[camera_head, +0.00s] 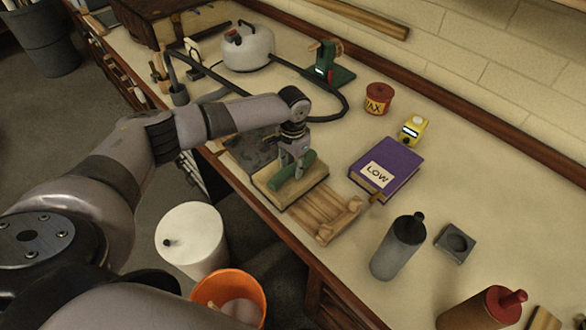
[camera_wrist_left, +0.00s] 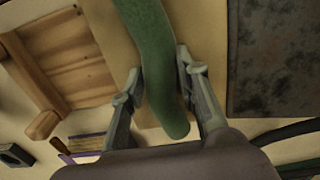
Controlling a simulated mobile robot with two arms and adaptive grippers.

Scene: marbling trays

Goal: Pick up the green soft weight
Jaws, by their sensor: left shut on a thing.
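The green soft weight (camera_head: 283,175) is a long, rounded green piece above a cream-topped board or book (camera_head: 270,193) on the bench. My left gripper (camera_head: 296,170) is shut on it, with one finger on each side. In the left wrist view the green soft weight (camera_wrist_left: 153,60) runs between the two fingers of my left gripper (camera_wrist_left: 162,85), and its rounded end sticks out past them. I cannot tell whether the weight still touches the cream surface. My right gripper is not in view.
A wooden slatted rack (camera_head: 325,210) sits beside the cream board, with a dark slab (camera_head: 250,150) on the other side. A purple book marked LOW (camera_head: 387,165), a grey bottle (camera_head: 398,247) and a red WAX pot (camera_head: 378,100) stand nearby. An orange bucket (camera_head: 230,285) is below.

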